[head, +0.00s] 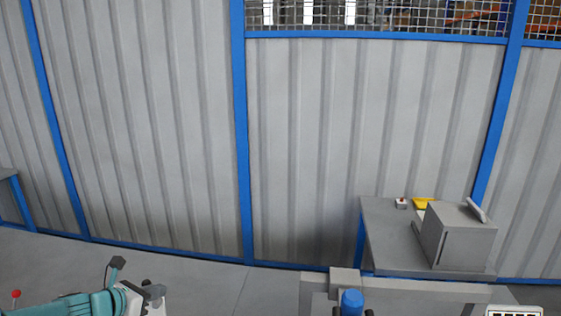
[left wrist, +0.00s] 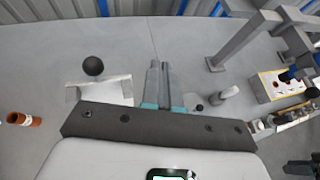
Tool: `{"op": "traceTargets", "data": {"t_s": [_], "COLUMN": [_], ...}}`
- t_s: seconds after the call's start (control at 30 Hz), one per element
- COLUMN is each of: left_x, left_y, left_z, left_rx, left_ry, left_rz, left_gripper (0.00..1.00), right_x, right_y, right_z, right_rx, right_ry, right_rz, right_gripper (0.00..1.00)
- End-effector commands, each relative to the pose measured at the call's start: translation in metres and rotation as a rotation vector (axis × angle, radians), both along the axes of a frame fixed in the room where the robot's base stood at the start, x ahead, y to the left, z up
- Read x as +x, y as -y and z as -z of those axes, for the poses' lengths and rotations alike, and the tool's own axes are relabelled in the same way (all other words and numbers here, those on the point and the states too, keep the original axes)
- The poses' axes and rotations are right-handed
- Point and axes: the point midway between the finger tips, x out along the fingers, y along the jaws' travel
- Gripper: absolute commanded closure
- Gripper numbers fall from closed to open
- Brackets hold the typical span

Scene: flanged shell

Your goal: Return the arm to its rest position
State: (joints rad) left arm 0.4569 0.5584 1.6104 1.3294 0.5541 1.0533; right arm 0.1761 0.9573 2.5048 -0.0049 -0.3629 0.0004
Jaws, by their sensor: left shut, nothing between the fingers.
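My left arm comes in at the lower left of the head view, with teal links. Its gripper (head: 152,291) is at the bottom edge, low over the floor and partly cut off by the frame. In the left wrist view the two grey fingers of the left gripper (left wrist: 160,72) lie side by side, shut, with nothing between them. The floor shows beyond them. I do not make out my right gripper in either view.
A grey table (head: 385,232) with a grey box (head: 458,238), a yellow item (head: 423,203) and a small red-topped item (head: 401,203) stands at right. A blue cylinder (head: 351,301) is at the bottom. Corrugated walls close the back.

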Motion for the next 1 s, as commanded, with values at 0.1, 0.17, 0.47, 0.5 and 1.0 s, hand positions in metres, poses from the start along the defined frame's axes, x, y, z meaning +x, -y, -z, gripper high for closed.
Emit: {"op": "traceTargets", "data": {"t_s": [0.1, 0.17, 0.47, 0.5, 1.0], "left_x": [-0.027, -0.048, -0.216, -0.245, -0.336], "left_y": [0.068, 0.097, 0.201, 0.209, 0.228], "left_z": [0.083, 0.12, 0.277, 0.293, 0.316], "left_rx": [0.028, 0.075, 0.503, 0.579, 1.234], "left_ry": [-0.144, -0.207, -0.343, -0.316, 0.57], "left_rz": [0.165, 0.259, 0.999, 1.146, 2.063], "left_gripper": [1.0, 1.0, 1.0, 1.0, 1.0], "right_x": [0.0, 0.0, 0.0, 0.0, 0.0], "right_y": [0.0, 0.0, 0.0, 0.0, 0.0], "right_z": [0.015, 0.019, 0.041, 0.044, 0.046], "right_rx": [0.0, 0.0, 0.0, 0.0, 0.0], "right_ry": [0.0, 0.0, 0.0, 0.0, 0.0], "right_rz": [0.0, 0.0, 0.0, 0.0, 0.0], "right_gripper": [0.46, 0.46, 0.46, 0.46, 0.46]}}
